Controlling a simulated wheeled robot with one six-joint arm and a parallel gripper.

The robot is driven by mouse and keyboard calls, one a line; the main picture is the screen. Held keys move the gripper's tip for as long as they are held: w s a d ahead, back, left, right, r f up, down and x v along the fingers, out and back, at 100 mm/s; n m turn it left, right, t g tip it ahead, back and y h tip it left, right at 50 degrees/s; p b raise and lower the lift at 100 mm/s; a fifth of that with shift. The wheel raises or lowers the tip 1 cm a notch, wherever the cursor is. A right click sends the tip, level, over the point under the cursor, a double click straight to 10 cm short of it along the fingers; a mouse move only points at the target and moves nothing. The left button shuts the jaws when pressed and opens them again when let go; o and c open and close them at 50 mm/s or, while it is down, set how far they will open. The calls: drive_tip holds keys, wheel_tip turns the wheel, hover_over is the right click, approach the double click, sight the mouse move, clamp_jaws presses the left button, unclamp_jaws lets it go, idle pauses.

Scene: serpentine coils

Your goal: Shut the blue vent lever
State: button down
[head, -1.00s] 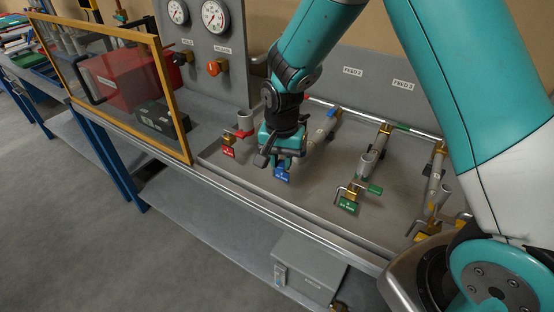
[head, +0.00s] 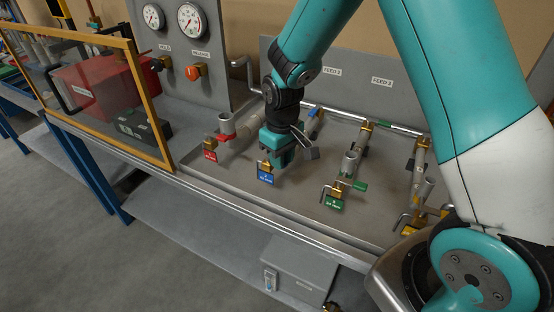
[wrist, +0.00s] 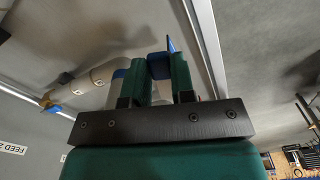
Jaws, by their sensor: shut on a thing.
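My gripper (head: 281,160) is at the blue-tagged pipe stub, pointing down. In the wrist view its two green fingers (wrist: 162,80) are shut on the blue vent lever (wrist: 159,67), which shows as a blue piece between them. A thin blue plate (wrist: 171,45) stands just beyond the fingertips. In the head view the lever is hidden behind the gripper. A blue tag (head: 266,178) hangs from a brass padlock (head: 264,164) just left of the gripper. How far the lever is turned cannot be told.
A red-tagged valve (head: 226,137) stands close to the left, a green-tagged one (head: 349,165) to the right, and a yellow-tagged one (head: 428,190) at far right. A framed clear panel (head: 154,110) stands at left. The tray front (head: 270,210) is clear.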

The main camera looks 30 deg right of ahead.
drive_tip(key=shift+w+d+n, duration=0.2)
drive_tip(key=shift+d+n, duration=0.15)
drive_tip(key=shift+n, duration=0.5)
drive_tip(key=shift+w+d+n, duration=0.2)
drive_tip(key=shift+d+n, duration=0.1)
drive_tip(key=shift+n, duration=0.55)
drive_tip(key=c, duration=1)
unclamp_jaws()
drive_tip(key=shift+o, duration=0.2)
wheel_tip(320, 180, up, 18)
drive_tip(key=b, duration=0.3)
drive_tip(key=shift+f, duration=0.25)
drive_tip(key=s+a+y, duration=0.1)
drive_tip(key=s+a, duration=0.2)
drive_tip(key=s, duration=0.4)
drive_tip(key=s+a+f+y, duration=0.1)
drive_tip(key=s+a, duration=0.3)
drive_tip(key=s, duration=0.4)
drive_tip(key=s+a+y, duration=0.2)
drive_tip(key=s+a, duration=0.2)
drive_tip(key=s, duration=0.4)
drive_tip(key=shift+s+f, duration=0.15)
drive_tip(key=shift+s, duration=0.1)
